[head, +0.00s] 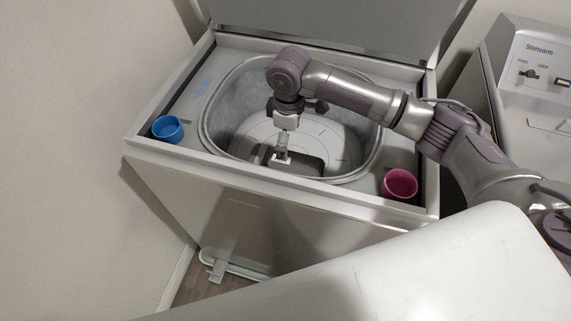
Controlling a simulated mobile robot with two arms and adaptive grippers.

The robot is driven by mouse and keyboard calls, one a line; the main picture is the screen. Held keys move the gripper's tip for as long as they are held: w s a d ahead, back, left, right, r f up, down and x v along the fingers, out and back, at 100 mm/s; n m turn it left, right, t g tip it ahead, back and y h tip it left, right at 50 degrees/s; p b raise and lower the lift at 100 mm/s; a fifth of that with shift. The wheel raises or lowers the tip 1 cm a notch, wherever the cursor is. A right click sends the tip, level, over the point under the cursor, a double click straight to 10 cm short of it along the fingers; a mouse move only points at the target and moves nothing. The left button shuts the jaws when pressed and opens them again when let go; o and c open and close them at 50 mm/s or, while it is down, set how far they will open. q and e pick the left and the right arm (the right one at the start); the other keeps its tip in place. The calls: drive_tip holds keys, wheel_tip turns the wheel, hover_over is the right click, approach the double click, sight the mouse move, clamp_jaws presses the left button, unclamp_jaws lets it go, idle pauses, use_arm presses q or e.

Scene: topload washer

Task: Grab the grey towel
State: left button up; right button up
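The open top-load washer (175,150) stands in front of me with its lid raised. Its tub (230,120) is grey inside. My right arm comes in from the right, and my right gripper (282,158) points down inside the tub. The gripper is small and seen from above, so I cannot tell whether its fingers are open or shut. A dark grey patch (306,164) lies beside the gripper at the near side of the tub; I cannot tell whether it is the grey towel or shadow. No towel stands out clearly. My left gripper is out of view.
A blue cup (168,129) sits at the washer top's left front corner, and a pink cup (399,184) at the right front corner. The raised lid (340,22) closes off the back. A second machine (530,80) stands at the right. A wall is at the left.

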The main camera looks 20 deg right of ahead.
sight(286, 166)
wheel_tip(286, 166, down, 4)
drive_tip(key=shift+f, duration=0.2)
drive_tip(key=f, duration=0.5)
drive_tip(key=shift+a, duration=0.35)
